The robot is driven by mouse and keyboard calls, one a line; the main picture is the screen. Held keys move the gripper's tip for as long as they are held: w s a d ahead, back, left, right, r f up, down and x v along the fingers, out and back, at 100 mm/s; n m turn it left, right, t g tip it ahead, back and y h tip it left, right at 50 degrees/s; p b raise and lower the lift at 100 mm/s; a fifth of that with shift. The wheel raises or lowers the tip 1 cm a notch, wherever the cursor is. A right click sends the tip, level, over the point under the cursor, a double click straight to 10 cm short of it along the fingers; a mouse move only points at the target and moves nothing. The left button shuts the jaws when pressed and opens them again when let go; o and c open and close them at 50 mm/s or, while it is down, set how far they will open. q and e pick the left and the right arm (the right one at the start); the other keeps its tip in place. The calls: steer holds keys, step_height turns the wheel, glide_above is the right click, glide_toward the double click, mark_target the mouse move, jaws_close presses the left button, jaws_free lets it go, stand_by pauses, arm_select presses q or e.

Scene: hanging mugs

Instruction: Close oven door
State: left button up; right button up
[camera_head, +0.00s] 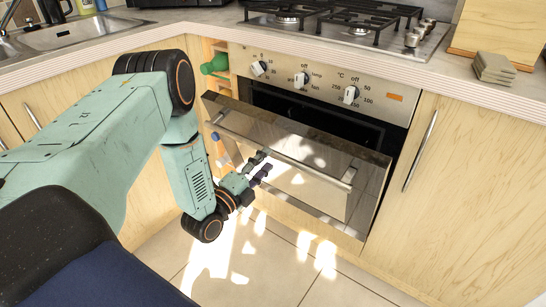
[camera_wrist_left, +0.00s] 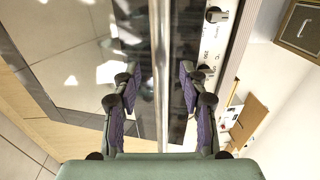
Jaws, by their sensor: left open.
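The oven door (camera_head: 335,161) hangs partly open, tilted outward, with a dark gap between it and the oven (camera_head: 315,117). A long metal handle (camera_head: 285,158) runs across its front. My left gripper (camera_head: 262,168) is in front of the door, below the left half of the handle, with its fingers pointing towards it. In the left wrist view the open gripper (camera_wrist_left: 157,80) has a purple-padded finger on each side of the handle bar (camera_wrist_left: 161,60). I cannot tell whether the fingers touch the handle or door. My right gripper is not in view.
Control knobs (camera_head: 302,79) sit above the oven opening. A gas hob (camera_head: 345,25) and a stack of coasters (camera_head: 494,68) are on the counter. A green bottle (camera_head: 214,65) lies in a rack left of the oven. The tiled floor (camera_head: 270,265) before the oven is clear.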

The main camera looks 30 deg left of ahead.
mark_target(270, 156)
arm_select(q)
steer(key=shift+w+d+r+b, duration=0.15)
steer(key=shift+w+b, duration=0.15)
steer(key=shift+w, duration=0.75)
steer(key=shift+w+r+b, duration=0.1)
steer(key=shift+w+b, duration=0.2)
steer(key=shift+w, duration=0.75)
steer(key=shift+s, duration=0.1)
steer(key=shift+c, duration=0.3)
jaws_close()
